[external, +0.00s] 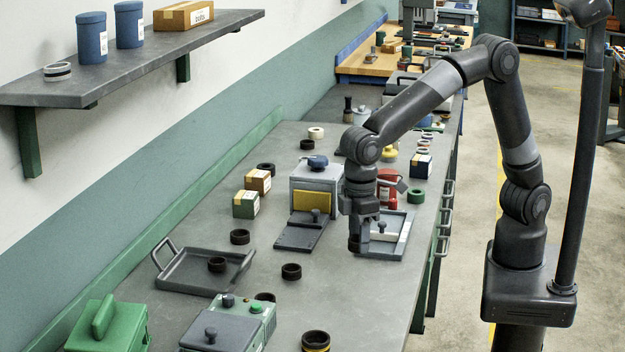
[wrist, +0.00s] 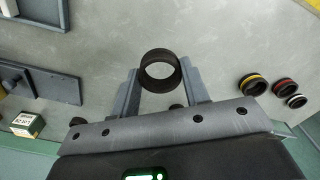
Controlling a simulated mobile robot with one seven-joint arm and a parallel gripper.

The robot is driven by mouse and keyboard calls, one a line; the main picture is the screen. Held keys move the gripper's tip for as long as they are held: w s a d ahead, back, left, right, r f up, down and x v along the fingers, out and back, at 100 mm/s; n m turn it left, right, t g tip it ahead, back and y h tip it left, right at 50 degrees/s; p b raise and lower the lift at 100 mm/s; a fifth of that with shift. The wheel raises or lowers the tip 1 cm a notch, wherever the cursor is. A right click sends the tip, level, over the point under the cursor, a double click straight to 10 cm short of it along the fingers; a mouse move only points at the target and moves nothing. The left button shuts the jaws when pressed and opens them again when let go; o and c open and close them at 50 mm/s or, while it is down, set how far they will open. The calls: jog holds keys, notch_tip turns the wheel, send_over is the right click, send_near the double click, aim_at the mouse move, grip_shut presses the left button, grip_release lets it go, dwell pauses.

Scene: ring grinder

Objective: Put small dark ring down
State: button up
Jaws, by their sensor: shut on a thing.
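My gripper (external: 362,240) is above the grey bench, beside the grey-blue tray. In the wrist view its fingers (wrist: 160,78) are shut on a small dark ring (wrist: 158,87), one finger on each side. The ring's open hole faces the camera, and bench surface shows through it. In the external view the held ring (external: 354,244) is a small dark shape at the fingertips, and the gap below it is hard to judge. Other dark rings lie on the bench, one (external: 291,271) in front of the gripper and one (external: 240,237) to the left.
The grey-blue tray (external: 372,252) is close right of the gripper. A grey machine (external: 316,178) with a flat plate (external: 298,236) stands to the left. A handled tray (external: 180,280) holds a dark ring. Bench between the plate and front-edge rings is mostly clear.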

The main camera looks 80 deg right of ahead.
jog(key=w+d+r+m, duration=0.25)
jog(key=w+d, duration=0.25)
jog(key=d, duration=0.7)
jog(key=w+d+r+m, duration=0.25)
jog(key=w+d, duration=0.25)
jog(key=d, duration=0.7)
jog(key=w+d+r+m, duration=0.25)
jog(key=w+d, duration=0.25)
jog(key=d, duration=0.7)
jog(key=s+d+f+n, duration=0.2)
jog(key=s+f+n, duration=0.4)
jog(key=s+f, duration=0.2)
send_over(336, 233)
jog(key=shift+m, duration=0.25)
notch_tip(336, 233, down, 6)
jog(key=shift+s+f, duration=0.1)
jog(key=shift+f, duration=2.05)
jog(key=shift+f, duration=0.1)
jog(key=o, duration=1)
